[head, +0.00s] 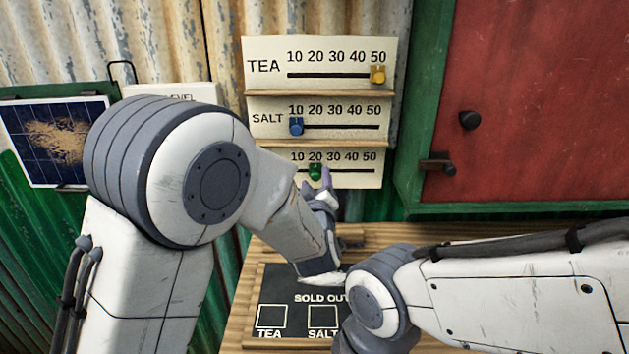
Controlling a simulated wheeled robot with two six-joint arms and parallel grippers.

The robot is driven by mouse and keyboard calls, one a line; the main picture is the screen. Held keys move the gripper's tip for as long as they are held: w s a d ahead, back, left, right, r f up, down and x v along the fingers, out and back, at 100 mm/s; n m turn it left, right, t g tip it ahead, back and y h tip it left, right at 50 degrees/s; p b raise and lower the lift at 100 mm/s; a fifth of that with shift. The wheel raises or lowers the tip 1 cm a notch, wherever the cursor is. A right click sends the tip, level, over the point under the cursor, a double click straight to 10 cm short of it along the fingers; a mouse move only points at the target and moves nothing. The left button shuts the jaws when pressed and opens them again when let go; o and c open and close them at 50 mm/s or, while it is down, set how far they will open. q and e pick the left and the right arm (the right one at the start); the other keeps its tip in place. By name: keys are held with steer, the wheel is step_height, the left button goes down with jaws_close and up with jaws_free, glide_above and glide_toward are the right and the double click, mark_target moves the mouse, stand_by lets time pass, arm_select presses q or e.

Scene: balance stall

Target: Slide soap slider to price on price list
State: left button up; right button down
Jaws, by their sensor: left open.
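The sliders sit on three cream price boards on the corrugated wall. On the lowest board (362,172) the green slider (316,173) stands under 20. The row's name is hidden behind my left arm, so I cannot read that it is soap. My left gripper (326,179) is open at the green slider, with its fingers just right of and below it; I cannot tell whether they touch. The yellow tea slider (378,75) is at 50 and the blue salt slider (296,127) is at 10. My right gripper is out of view.
A wooden counter (480,237) holds a black "SOLD OUT" board (270,288) with tea and salt boxes, partly covered by my right arm. A red door (545,100) with a knob and latch is at right. A partly hidden white sign (190,92) and a dark picture (58,140) are at left.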

arm_select(q)
jaws_close()
stand_by(1.4)
